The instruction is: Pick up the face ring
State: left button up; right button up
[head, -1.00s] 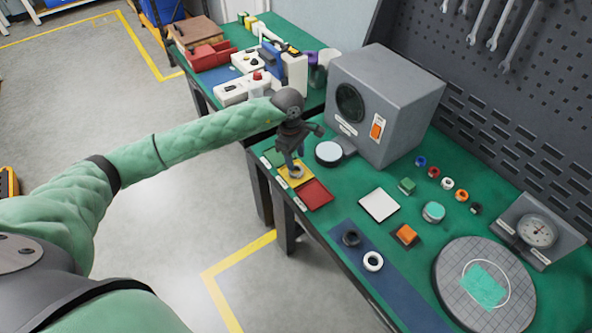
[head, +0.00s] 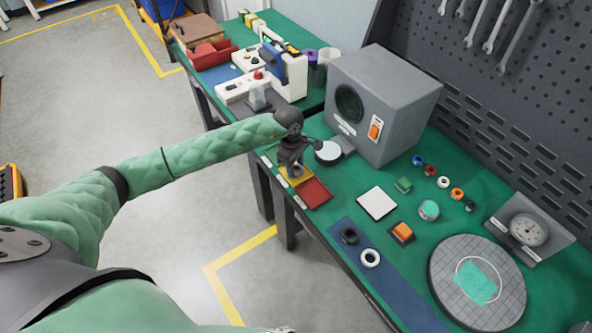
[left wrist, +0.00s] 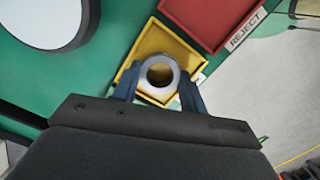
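A silvery metal ring (left wrist: 174,70) lies in the yellow tray (left wrist: 134,67) in the left wrist view; I take it to be the face ring. My left gripper (left wrist: 160,82) points down at it, with one blue-grey finger on each side of the ring. The fingers are apart and close to its outer sides; I cannot tell whether they touch it. In the head view my left gripper (head: 292,172) is over the yellow tray (head: 300,181) and hides the ring. My right gripper is out of view.
The red reject tray (head: 314,193) adjoins the yellow one. A white-topped round plate (head: 328,152) and a grey box (head: 384,100) stand behind.

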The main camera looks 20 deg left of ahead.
pick_arm(q)
jog(key=c, duration=0.4)
